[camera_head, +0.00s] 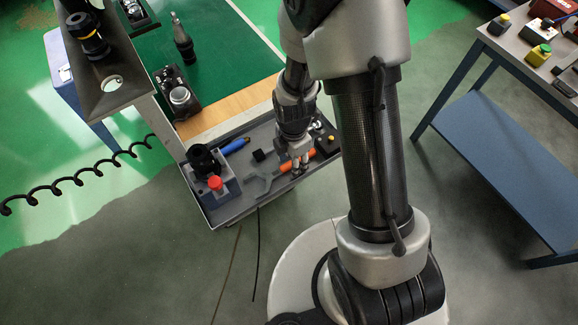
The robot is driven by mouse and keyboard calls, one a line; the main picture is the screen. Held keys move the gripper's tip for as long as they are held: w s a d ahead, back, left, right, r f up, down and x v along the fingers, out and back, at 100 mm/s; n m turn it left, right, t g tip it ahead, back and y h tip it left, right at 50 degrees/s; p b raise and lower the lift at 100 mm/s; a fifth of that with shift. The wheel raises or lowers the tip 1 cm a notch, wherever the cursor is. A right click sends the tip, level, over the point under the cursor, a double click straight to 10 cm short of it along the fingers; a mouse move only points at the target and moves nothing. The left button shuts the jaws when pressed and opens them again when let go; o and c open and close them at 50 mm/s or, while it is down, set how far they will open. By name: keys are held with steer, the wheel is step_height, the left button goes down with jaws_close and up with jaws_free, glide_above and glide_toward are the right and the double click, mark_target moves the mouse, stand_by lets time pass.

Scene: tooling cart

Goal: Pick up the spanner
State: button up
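A grey spanner (263,182) with a forked, open-jaw end lies in the grey cart tray (228,212). It points toward an orange handle-like piece (286,166), which looks like its grip, though my gripper covers the join. My gripper (299,169) points down at the orange piece, with its fingertips at or just over it. The fingers are small here and overlap the orange, so I cannot tell whether they touch or grasp it.
A blue-handled tool (235,146) and a small black cube (258,155) lie behind the spanner. A grey-blue block with a red knob (215,183) fills the tray's left end. Dark small items (327,143) sit at the right. A blue-framed table (510,160) stands farther right.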

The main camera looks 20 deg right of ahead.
steer(key=shift+c, duration=0.5)
jaws_close()
stand_by(0.3)
